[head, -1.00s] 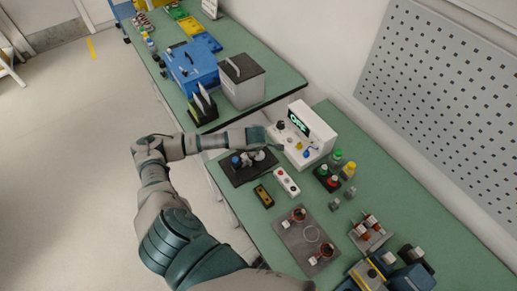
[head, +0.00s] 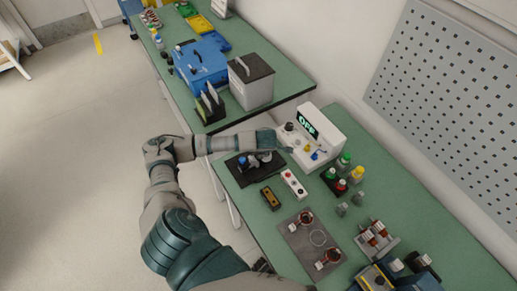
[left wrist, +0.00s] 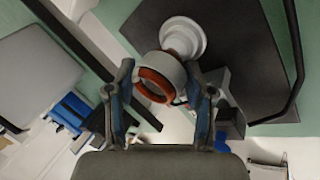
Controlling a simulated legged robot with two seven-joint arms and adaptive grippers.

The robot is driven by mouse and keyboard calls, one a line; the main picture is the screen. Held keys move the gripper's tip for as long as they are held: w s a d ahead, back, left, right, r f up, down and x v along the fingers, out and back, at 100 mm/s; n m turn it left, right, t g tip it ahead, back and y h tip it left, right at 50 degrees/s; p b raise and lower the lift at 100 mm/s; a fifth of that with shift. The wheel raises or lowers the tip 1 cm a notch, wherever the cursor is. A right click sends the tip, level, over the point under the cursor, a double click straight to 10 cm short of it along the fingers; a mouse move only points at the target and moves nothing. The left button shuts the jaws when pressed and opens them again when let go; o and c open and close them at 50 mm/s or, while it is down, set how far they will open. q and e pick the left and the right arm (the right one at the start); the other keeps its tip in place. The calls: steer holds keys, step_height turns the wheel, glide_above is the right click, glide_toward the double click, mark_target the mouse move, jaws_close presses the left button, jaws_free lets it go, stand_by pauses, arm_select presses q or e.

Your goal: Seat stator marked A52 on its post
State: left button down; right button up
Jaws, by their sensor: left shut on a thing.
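In the left wrist view my left gripper (left wrist: 160,82) is shut on a stator (left wrist: 163,70), a pale ring with an orange-copper inside, held between the fingertips. Its mark cannot be read. A white stepped round piece (left wrist: 186,38), perhaps the post, stands right behind the ring on a dark plate (left wrist: 240,45). The ring overlaps it in the picture; whether they touch I cannot tell. In the head view my left arm reaches over the dark plate (head: 234,171) to the front of the white tester, and the held stator is hidden. My right gripper is not seen.
The white tester (head: 328,128) reads OFF. A grey mat (head: 292,238) carries copper-wound parts (head: 305,217). A red-buttoned box (head: 293,184), a yellow-black box (head: 270,198) and several coloured-cap bottles (head: 343,162) stand nearby. A blue case (head: 203,65) is on the far bench.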

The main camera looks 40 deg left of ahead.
arm_select(q)
steer(key=c, duration=0.8)
jaws_free()
steer(key=shift+s+d+f+h, duration=0.25)
steer(key=shift+d+f+h, duration=0.05)
steer(key=shift+d+f, duration=0.55)
steer(key=o, duration=0.4)
steer(key=shift+w+d, duration=0.1)
steer(key=shift+w, duration=0.05)
steer(key=shift+o, duration=0.3)
steer(key=shift+w+f, duration=0.1)
steer(key=shift+w, duration=0.15)
steer(key=shift+w+d, duration=0.15)
steer(key=shift+w, duration=0.05)
steer(key=v, duration=0.8)
steer(key=shift+w+d, duration=0.15)
steer(key=shift+d, duration=0.15)
